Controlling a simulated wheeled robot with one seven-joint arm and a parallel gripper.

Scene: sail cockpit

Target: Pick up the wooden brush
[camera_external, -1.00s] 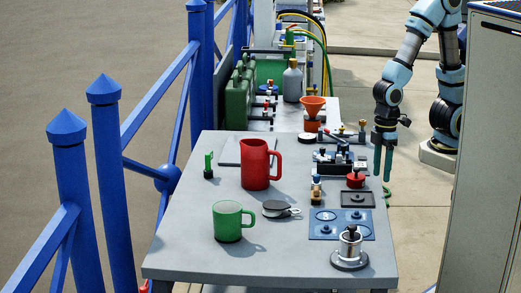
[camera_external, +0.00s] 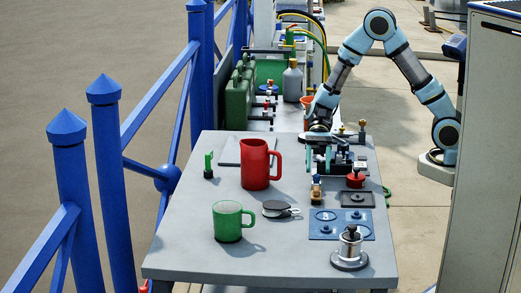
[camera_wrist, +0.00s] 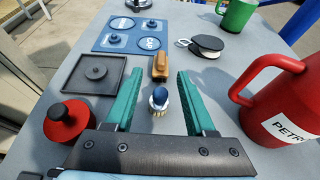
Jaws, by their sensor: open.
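My gripper (camera_wrist: 158,76) is open and empty, with green fingers on either side of the brush in the wrist view. In the external view my gripper (camera_external: 318,169) hangs just behind the brush. I cannot tell its exact height over the table.
The red jug (camera_external: 255,165) stands left of the brush. A green mug (camera_external: 228,222) and a black pulley (camera_external: 276,209) stand nearer.

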